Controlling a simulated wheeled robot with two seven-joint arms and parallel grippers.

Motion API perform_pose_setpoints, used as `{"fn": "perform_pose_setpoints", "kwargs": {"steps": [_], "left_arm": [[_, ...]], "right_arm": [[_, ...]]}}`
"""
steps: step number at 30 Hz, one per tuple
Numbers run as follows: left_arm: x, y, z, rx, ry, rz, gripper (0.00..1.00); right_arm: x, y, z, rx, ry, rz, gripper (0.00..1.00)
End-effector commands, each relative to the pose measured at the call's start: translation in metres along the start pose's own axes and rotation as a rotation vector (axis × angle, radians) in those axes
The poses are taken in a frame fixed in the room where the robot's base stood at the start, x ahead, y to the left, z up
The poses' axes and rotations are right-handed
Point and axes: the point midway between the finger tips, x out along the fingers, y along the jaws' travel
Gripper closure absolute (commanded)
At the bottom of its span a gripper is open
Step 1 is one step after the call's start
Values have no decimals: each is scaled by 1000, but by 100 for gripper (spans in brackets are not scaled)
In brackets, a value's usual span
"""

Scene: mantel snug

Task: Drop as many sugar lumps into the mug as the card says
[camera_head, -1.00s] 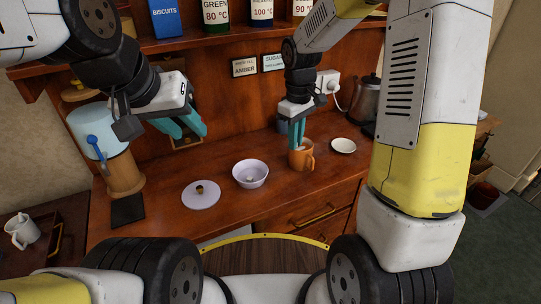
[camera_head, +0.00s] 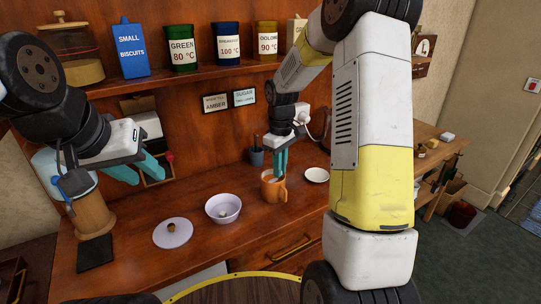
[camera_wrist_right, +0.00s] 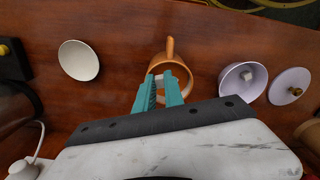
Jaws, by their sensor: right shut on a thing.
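The orange mug (camera_head: 272,191) stands on the wooden counter, and it also shows in the wrist view (camera_wrist_right: 172,62). My right gripper (camera_head: 279,172) points down at the mug's opening, its fingertips close to the rim. In the wrist view it is shut on a white sugar lump (camera_wrist_right: 158,81) over the mug. The lilac sugar bowl (camera_head: 223,208) stands left of the mug with a white lump (camera_wrist_right: 246,76) inside. The sugar card (camera_head: 245,97) hangs on the back panel; its lower line is too small to read surely. My left gripper (camera_head: 140,170) is open and empty above the counter's left side.
The bowl's lid (camera_head: 172,233) lies left of the bowl. A white saucer (camera_head: 316,175) is right of the mug. An amber card (camera_head: 215,103) hangs beside the sugar card. A dark pad (camera_head: 95,253) lies at the counter's left. Tins line the shelf above.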

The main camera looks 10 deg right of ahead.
Motion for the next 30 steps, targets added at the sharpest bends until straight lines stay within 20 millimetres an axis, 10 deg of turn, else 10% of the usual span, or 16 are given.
{"fn": "perform_pose_setpoints", "kwargs": {"steps": [8, 13, 30], "left_arm": [[0, 0, 0, 0, 0, 0, 64], [0, 0, 0, 0, 0, 0, 64], [0, 0, 0, 0, 0, 0, 64]], "right_arm": [[2, 0, 0, 0, 0, 0, 100], [2, 0, 0, 0, 0, 0, 62], [-37, 1, 0, 0, 2, 3, 62]]}}
